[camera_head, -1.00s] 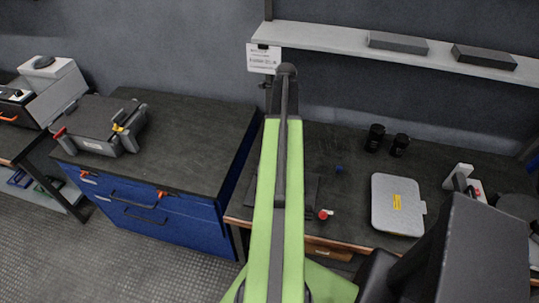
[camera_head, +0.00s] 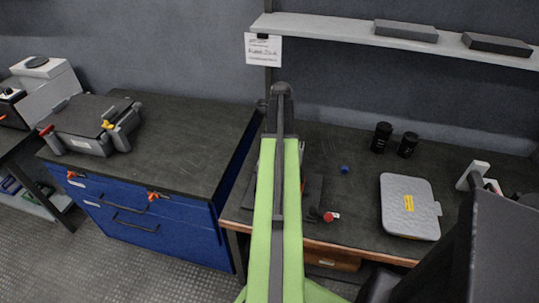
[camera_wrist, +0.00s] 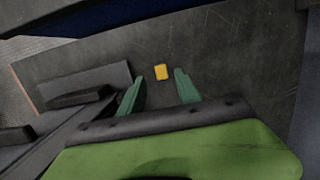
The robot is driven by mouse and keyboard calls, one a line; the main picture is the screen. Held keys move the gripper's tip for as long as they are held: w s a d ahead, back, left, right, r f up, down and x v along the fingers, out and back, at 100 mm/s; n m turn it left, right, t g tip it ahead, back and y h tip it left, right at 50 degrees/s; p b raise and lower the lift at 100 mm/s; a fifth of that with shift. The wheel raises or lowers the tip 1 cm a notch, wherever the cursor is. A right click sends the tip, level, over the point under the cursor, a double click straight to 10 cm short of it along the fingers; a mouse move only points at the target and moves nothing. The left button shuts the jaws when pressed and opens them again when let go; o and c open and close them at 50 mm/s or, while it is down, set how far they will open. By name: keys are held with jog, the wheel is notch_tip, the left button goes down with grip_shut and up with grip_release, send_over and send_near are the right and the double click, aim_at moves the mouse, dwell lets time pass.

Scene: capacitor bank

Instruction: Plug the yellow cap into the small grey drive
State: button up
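The yellow cap (camera_wrist: 161,72) lies on the dark worktop in the wrist view, just beyond the fingertips and roughly between them. My gripper (camera_wrist: 159,87) is open, its two green fingers apart with nothing held. In the head view my green arm hides the cap and the gripper. A dark grey flat unit with a raised bar (camera_wrist: 85,90) lies left of the fingers in the wrist view. Part of a dark grey item (camera_head: 313,188) shows beside my arm in the head view. I cannot tell if either is the small grey drive.
On the worktop (camera_head: 345,215) are a red-topped piece (camera_head: 328,216), a blue piece (camera_head: 344,169), two black cylinders (camera_head: 382,137) and (camera_head: 408,145), and a grey case (camera_head: 409,205). A shelf (camera_head: 350,30) runs above. A blue cabinet (camera_head: 150,215) stands left, a grey device (camera_head: 85,122) on it.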

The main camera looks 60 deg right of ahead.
jog(key=f+b, duration=0.4)
jog(key=f, duration=0.1)
jog(key=shift+w+f, duration=0.1)
jog(key=shift+w, duration=0.2)
jog(key=shift+r, duration=0.2)
grip_shut()
